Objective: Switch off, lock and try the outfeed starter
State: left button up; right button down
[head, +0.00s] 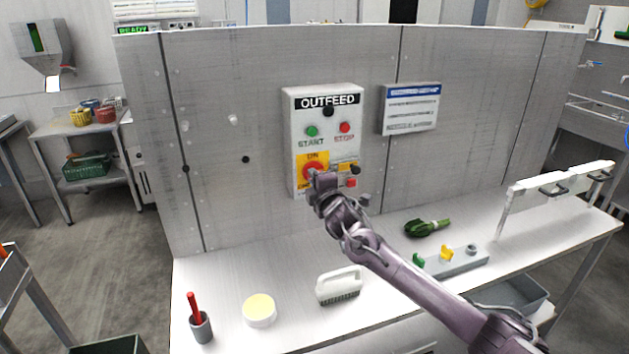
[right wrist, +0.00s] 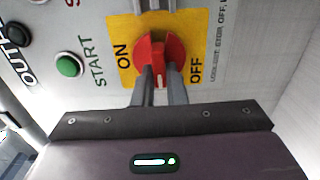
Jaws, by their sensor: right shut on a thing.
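The outfeed starter (head: 293,140) is a pale box on the grey upright panel, with a green START button (head: 312,131) and a red STOP button (head: 345,128). Its red rotary switch (right wrist: 147,50) sits on a yellow plate (right wrist: 193,20) marked ON and OFF. My right gripper (right wrist: 160,80) is shut on the switch handle, one finger on each side. The handle's white mark points between the ON and OFF words in the right wrist view. In the head view my right gripper (head: 322,182) partly hides the switch. Small red and black parts (head: 351,184) show beside it. My left gripper is out of view.
A notice board (head: 410,108) hangs right of the starter.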

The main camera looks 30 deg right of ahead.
jog(key=shift+f, duration=0.15)
jog(key=c, duration=1.5)
grip_release()
jog(key=shift+s, duration=0.1)
jog(key=shift+b+v, duration=1.15)
jog(key=shift+v, duration=2.7)
